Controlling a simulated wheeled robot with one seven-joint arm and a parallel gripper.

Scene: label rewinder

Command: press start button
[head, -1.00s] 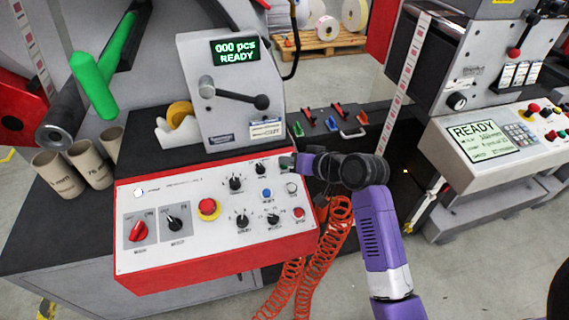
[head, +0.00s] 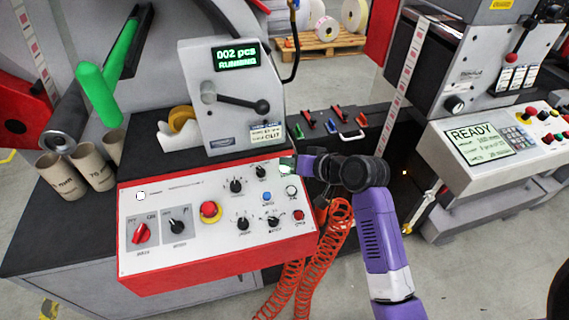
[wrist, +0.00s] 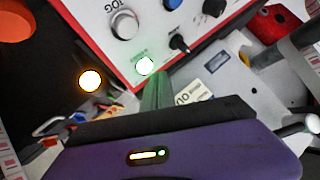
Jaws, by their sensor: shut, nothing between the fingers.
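The start button glows green-white in the wrist view (wrist: 145,66), near the edge of the white control panel (head: 210,238). In the head view my gripper covers that spot. My gripper (head: 288,164) is shut and empty at the panel's upper right corner. In the wrist view its greenish fingers (wrist: 156,92) end right beside the lit button; I cannot tell whether they touch it.
A white jog button (wrist: 124,24) and several knobs sit close by on the panel. A red emergency stop (head: 209,210) is left of centre. Coloured tools (head: 332,126) lie on the dark bench behind my gripper. Orange coiled hoses (head: 335,235) hang beside the panel.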

